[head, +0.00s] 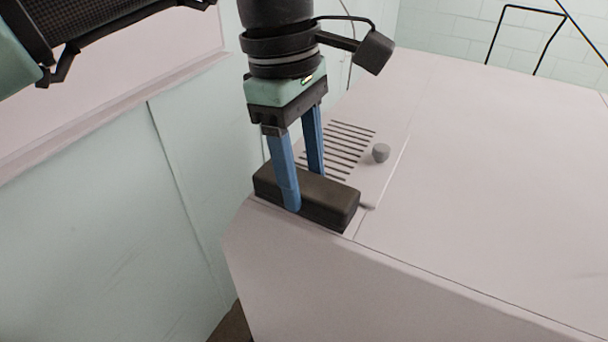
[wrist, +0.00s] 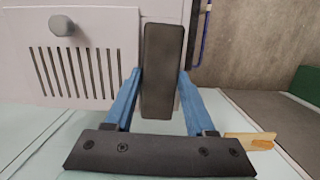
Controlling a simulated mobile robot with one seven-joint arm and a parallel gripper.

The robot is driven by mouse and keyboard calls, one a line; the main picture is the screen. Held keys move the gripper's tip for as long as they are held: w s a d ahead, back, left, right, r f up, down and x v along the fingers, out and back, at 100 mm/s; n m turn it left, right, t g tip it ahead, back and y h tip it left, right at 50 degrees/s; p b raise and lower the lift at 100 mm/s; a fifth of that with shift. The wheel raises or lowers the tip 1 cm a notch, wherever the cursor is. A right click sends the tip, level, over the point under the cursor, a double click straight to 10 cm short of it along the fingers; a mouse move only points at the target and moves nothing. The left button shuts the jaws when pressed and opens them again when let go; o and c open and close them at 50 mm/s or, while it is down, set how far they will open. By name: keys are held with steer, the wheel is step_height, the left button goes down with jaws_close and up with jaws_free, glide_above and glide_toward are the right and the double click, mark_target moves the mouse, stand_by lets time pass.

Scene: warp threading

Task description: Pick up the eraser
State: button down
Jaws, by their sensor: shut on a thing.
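The eraser is a dark, rounded block (head: 330,200) at the near left corner of a pale cabinet top in the head view. My gripper (head: 303,190) comes down over it from above, with one blue finger on the near side and the other on the far side. The gripper is shut on the eraser. In the wrist view the eraser (wrist: 162,70) stands lengthwise between the two blue fingers (wrist: 158,85). I cannot tell whether its underside touches the cabinet top.
The pale cabinet (head: 480,180) has a slotted vent (head: 340,150) and a grey knob (head: 381,152) just behind the eraser. Its top is clear to the right. A small wooden-looking piece (wrist: 250,140) shows at the lower right in the wrist view.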

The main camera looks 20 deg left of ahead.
mark_target(303, 181)
step_height(303, 181, up, 10)
steer(key=p, duration=0.8)
steer(key=c, duration=0.8)
jaws_free()
steer(key=c, duration=0.6)
